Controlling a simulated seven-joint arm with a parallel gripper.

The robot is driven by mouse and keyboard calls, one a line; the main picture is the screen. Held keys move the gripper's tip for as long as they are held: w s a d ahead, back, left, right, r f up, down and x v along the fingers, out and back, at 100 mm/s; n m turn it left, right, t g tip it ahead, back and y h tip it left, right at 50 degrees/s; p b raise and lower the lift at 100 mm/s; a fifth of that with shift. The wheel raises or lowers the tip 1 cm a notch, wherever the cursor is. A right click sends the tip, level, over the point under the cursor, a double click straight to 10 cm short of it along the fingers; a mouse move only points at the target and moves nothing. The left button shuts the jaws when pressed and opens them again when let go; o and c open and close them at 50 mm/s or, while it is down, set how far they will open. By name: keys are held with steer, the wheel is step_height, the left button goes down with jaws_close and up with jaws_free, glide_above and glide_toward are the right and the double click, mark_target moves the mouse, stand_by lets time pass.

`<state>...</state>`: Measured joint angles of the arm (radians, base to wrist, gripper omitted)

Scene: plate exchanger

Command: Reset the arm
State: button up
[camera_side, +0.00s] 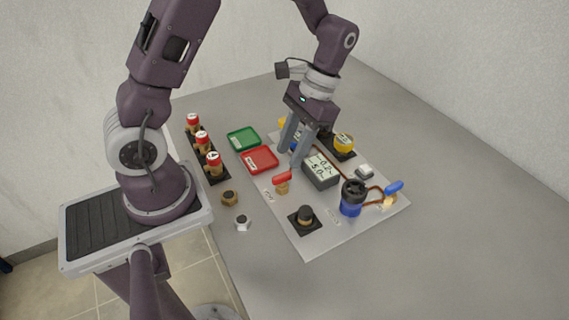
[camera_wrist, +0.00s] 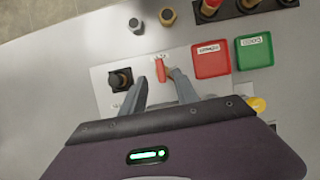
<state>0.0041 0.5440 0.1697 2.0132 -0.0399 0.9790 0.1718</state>
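My gripper (camera_side: 298,146) hangs above the grey panel (camera_side: 339,238), its fingers pointing down and spread apart with nothing seen between them. In the wrist view my gripper (camera_wrist: 160,88) shows two grey fingers with a gap between the tips. A red-handled valve (camera_side: 282,180) stands on the panel near the fingers. In the wrist view the red handle (camera_wrist: 160,70) lies just beyond the fingertips. I cannot tell whether a finger touches it. A display box (camera_side: 320,171) reading about 0.2 and 5.0 sits right of the fingers.
A green tray (camera_side: 243,138) and a red tray (camera_side: 260,159) lie left of the gripper. Several red-capped bottles (camera_side: 202,140) stand in a black rack. A blue pump (camera_side: 351,198), a black knob (camera_side: 305,214) and two loose nuts (camera_side: 230,198) are nearby. The table's right side is clear.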

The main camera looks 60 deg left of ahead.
step_height(320, 180, up, 11)
steer(key=s+d+t, duration=0.2)
steer(key=s+t, duration=0.1)
steer(key=t, duration=0.1)
steer(key=s+d+r+t, duration=0.2)
steer(key=s+r+t, duration=0.4)
steer(key=s, duration=0.3)
steer(key=shift+s+r, duration=0.15)
stand_by(4.2)
